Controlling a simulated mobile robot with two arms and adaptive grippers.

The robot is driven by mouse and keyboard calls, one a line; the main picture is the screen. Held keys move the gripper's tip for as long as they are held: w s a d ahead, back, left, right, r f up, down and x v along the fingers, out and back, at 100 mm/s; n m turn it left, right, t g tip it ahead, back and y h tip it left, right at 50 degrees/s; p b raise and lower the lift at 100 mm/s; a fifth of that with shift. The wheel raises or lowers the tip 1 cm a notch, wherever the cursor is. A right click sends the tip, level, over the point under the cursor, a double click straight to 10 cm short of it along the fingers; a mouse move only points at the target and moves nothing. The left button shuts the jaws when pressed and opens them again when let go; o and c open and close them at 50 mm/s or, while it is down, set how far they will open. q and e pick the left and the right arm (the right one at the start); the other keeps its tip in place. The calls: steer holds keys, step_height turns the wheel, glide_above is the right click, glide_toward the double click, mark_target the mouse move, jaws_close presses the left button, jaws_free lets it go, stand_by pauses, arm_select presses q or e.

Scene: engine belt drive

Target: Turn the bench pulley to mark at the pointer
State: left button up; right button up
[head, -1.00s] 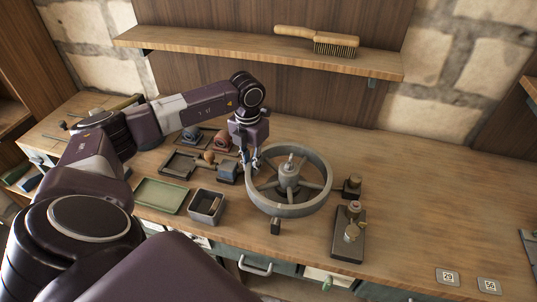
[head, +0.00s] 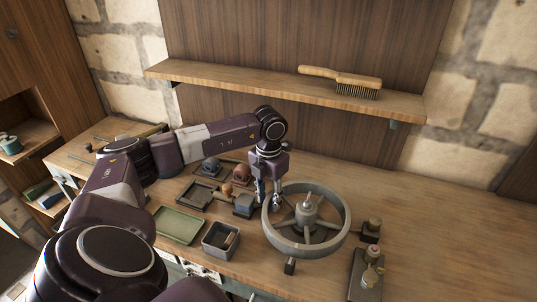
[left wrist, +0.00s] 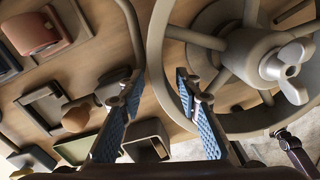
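The bench pulley is a large grey spoked wheel (head: 340,231) lying flat on the wooden bench, with a raised hub in its middle. My left gripper (head: 268,196) points down at the pulley's left rim. In the left wrist view the two blue-padded fingers (left wrist: 157,115) are apart, with the rim (left wrist: 158,62) passing between them; I see no clear contact. A wing nut (left wrist: 291,69) tops the hub. A small dark block (head: 290,266) sits at the pulley's front edge; I cannot tell whether it is the pointer. No mark is readable. My right gripper is out of view.
A green tray (head: 177,226) and a grey open box (head: 220,252) stand left of the pulley, with dark trays and small parts (head: 199,195) behind. A dark plate with knobs (head: 366,277) lies to the right. A shelf (head: 250,88) with a brush (head: 340,79) hangs above.

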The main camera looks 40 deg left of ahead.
arm_select(q)
step_height(320, 180, up, 11)
steer(key=shift+r, duration=0.15)
steer(key=shift+s, duration=0.1)
